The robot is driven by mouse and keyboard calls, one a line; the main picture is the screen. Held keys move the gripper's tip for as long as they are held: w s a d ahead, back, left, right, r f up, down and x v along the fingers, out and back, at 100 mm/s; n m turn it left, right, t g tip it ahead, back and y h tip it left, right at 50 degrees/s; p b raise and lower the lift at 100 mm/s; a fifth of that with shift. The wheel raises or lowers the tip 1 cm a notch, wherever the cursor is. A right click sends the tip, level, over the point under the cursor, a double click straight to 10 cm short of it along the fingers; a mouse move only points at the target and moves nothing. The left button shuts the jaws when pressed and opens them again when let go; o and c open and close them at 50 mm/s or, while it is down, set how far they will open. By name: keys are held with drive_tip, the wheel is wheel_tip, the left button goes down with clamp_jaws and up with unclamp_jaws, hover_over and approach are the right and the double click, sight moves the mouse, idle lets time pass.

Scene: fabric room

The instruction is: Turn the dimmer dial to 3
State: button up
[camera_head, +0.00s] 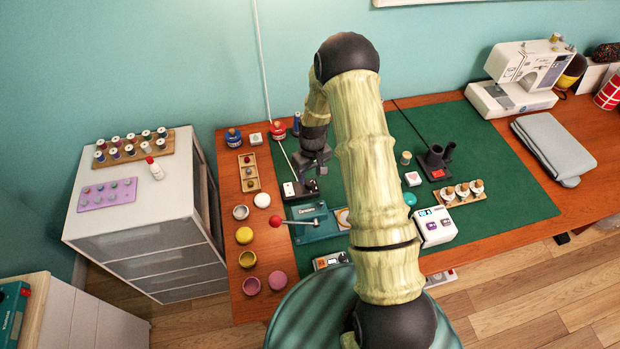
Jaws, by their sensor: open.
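A small black-and-white box with a cord (292,190) lies on the green mat, left of centre in the head view. It looks like the dimmer, with a dark round part on its top that may be the dial. The numbers on it are too small to read. My gripper (316,172) is just above the right end of this box, pointing down with open, empty jaws. It hides part of the box, and I cannot tell whether the fingers touch the dial.
A teal device with a red-knobbed lever (315,223) stands just in front. A wooden tray (249,160) and small bowls are to the left. A white device with a display (434,226), a black holder (436,165) and a sewing machine (521,75) are to the right.

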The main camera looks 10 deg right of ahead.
sight(310, 183)
drive_tip(key=shift+a+f, duration=0.1)
drive_tip(key=shift+f, duration=1.6)
drive_tip(key=c, duration=1)
